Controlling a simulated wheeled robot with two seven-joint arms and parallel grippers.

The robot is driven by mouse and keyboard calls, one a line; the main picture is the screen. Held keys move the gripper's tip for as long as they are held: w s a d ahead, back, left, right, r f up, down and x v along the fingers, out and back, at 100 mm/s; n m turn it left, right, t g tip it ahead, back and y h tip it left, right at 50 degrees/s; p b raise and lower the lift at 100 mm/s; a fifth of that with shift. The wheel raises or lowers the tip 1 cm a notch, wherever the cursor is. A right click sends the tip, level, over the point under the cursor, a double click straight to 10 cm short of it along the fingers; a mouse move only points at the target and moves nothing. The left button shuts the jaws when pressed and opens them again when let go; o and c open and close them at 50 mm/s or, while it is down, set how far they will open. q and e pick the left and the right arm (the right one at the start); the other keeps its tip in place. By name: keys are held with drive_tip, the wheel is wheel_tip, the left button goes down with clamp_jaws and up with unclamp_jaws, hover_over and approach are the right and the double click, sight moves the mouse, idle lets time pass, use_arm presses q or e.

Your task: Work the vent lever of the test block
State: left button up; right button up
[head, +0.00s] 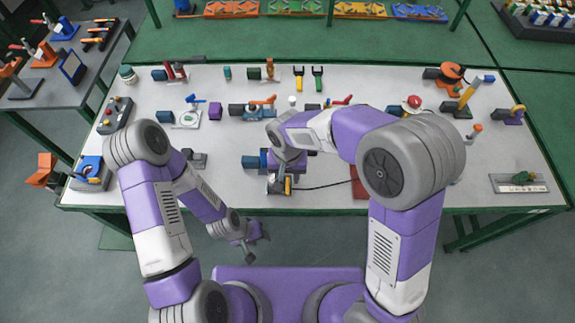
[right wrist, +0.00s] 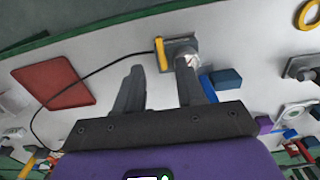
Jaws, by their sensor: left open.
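The test block (head: 274,188), a small grey block with a yellow lever (head: 288,185), stands near the front edge of the table. In the right wrist view the yellow lever (right wrist: 162,53) stands upright on the block's plate (right wrist: 181,43), beside a pale round gauge (right wrist: 187,61). My right gripper (head: 284,170) is above the block. Its fingers (right wrist: 160,72) are apart with nothing between them; the lever lies just beyond the gap, and the right fingertip overlaps the gauge in the picture. My left gripper (head: 252,240) is open and empty, off the table's front edge.
Several valves and fittings stand in rows farther back. The table front left of the block is mostly clear.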

sight(287, 190)
wheel_tip(287, 190, down, 8)
drive_tip(key=shift+r+b, duration=0.25)
drive_tip(key=shift+b, duration=0.45)
clamp_jaws()
